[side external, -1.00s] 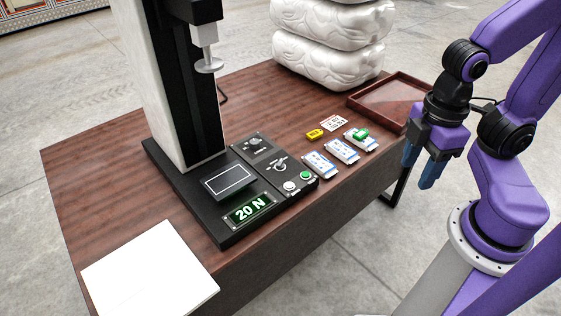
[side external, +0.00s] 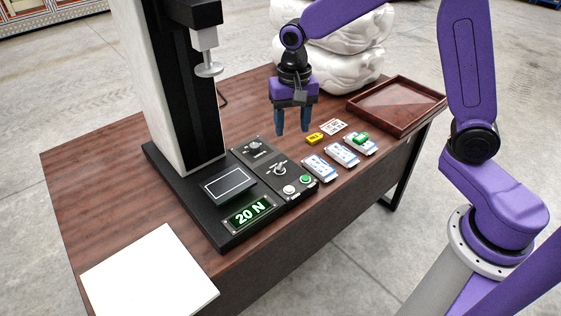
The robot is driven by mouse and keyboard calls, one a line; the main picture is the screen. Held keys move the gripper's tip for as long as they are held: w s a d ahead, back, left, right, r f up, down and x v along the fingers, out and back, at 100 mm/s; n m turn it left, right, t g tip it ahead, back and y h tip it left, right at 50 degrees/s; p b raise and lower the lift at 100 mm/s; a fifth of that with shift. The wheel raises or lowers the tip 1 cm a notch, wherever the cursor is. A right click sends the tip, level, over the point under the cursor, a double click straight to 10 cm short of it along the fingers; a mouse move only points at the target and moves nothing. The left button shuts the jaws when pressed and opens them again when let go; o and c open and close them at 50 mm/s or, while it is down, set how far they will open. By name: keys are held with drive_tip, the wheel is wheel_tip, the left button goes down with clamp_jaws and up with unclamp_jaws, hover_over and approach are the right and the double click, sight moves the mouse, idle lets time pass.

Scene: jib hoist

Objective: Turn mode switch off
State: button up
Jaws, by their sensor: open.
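A black control panel (side external: 266,160) lies on the base of a test stand. It carries an upper knob (side external: 255,144) and a lower rotary switch (side external: 280,169) with a light handle. Their labels are too small to read, so I cannot tell which is the mode switch. Below them are a white button (side external: 289,190) and a green button (side external: 305,180). My gripper (side external: 292,131) is open and empty, fingers pointing down. It hangs above the table, behind and to the right of the panel, touching nothing.
The stand's column (side external: 185,85) rises left of my gripper. A display (side external: 248,211) reads 20 N. Blue-white packs (side external: 320,167), a yellow item (side external: 314,139) and a card (side external: 333,127) lie right of the panel. A brown tray (side external: 432,98) and white sacks (side external: 350,65) are at the back.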

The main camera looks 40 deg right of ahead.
sight(280, 164)
drive_tip(key=w+d+f+m, duration=0.45)
drive_tip(key=w+m, duration=0.25)
drive_tip(key=w, duration=0.3)
wheel_tip(280, 164, down, 17)
drive_tip(key=shift+s+d+f, duration=0.1)
drive_tip(key=shift+s+d, duration=0.05)
clamp_jaws()
